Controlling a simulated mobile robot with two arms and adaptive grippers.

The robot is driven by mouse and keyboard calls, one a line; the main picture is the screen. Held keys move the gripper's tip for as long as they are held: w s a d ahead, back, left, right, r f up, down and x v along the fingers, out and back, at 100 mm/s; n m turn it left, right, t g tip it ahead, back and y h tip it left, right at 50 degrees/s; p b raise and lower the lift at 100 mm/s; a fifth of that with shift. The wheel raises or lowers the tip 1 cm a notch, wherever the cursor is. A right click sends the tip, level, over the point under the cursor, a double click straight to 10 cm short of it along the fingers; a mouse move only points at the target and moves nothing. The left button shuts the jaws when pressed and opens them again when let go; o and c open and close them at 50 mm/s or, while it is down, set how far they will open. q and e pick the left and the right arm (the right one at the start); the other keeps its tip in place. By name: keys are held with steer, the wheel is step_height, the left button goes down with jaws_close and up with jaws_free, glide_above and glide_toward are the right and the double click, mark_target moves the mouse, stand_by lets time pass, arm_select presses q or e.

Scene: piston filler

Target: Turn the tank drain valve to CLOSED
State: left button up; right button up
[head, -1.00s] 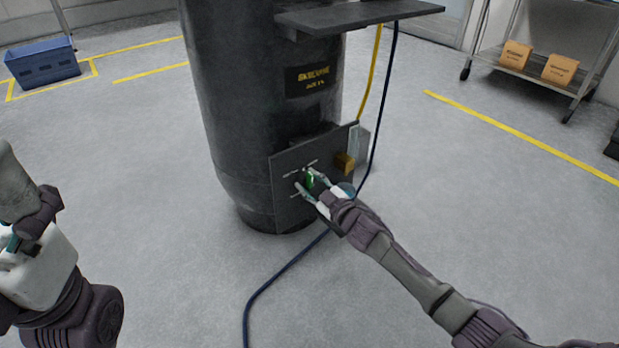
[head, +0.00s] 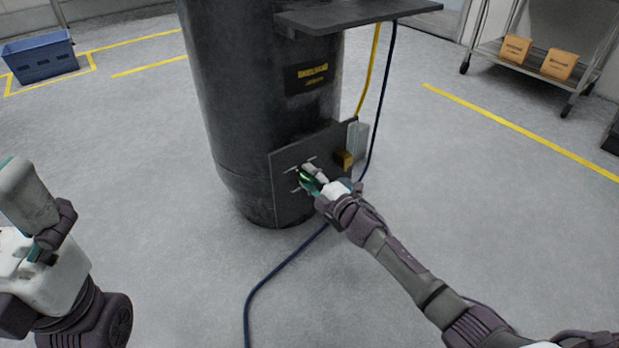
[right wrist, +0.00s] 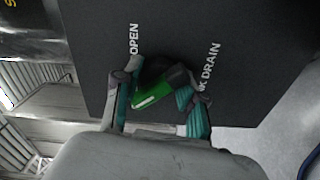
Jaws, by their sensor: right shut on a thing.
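The tank (head: 235,110) is a dark upright cylinder in the head view, with a dark panel (head: 287,207) low on its side. The drain valve has a green handle with a white mark, which shows in the right wrist view (right wrist: 155,98). The words OPEN and DRAIN are printed on the panel beside it. My right gripper (head: 308,180) is shut on the green handle; its fingers lie on both sides of it in the right wrist view (right wrist: 160,105). The fingers hide part of the valve. My left gripper (head: 25,200) is at the left edge, its fingertips unclear.
A yellow-brown block (head: 344,160) sits on the panel's right side. A blue hose (head: 290,259) runs down and along the floor. A dark shelf (head: 350,14) juts out above. A cart (head: 545,65) with boxes stands at the back right; a blue crate (head: 40,60) at the back left.

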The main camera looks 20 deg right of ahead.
steer(key=shift+n, duration=0.5)
steer(key=o, duration=1.1)
steer(key=shift+o, duration=0.2)
steer(key=shift+s, duration=0.15)
steer(key=v, duration=1.1)
steer(key=shift+s+d, duration=0.15)
steer(key=shift+s, duration=0.25)
